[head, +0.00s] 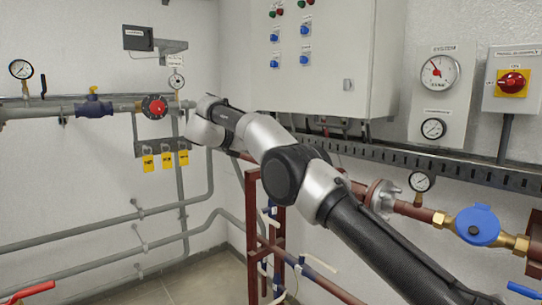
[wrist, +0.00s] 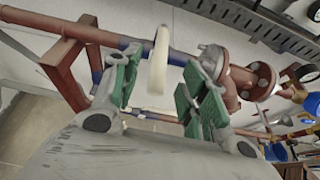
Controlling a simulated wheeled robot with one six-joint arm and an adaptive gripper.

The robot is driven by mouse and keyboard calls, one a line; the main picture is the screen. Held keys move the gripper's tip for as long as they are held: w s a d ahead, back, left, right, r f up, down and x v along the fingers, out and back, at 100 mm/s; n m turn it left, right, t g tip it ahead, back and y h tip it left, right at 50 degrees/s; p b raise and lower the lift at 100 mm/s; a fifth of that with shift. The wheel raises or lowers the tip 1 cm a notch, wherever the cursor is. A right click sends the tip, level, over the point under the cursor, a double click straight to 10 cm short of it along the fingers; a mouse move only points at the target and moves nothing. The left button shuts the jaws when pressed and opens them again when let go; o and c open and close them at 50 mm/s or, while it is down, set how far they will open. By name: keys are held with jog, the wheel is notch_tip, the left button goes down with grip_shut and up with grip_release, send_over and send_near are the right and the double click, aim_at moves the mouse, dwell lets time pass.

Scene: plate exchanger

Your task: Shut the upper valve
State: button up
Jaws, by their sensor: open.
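My gripper (wrist: 158,80) is open in the wrist view, with green-padded fingers left and right. A cream lever handle (wrist: 159,58) stands upright in the picture between the fingertips, with a visible gap to the right finger. I cannot tell whether the left finger touches it. Behind it runs a brown-red pipe (wrist: 55,22) with blue valve parts (wrist: 178,57); this looks like the upper valve. In the head view my arm hides this handle and the fingers.
A brown-red flange (wrist: 243,85) sits close to the right finger. In the head view, a red frame (head: 252,205) with lower cream handles (head: 304,270) stands below my arm. A grey cabinet (head: 320,60) and a cable tray (head: 440,165) are above and behind it.

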jog(key=v, duration=0.4)
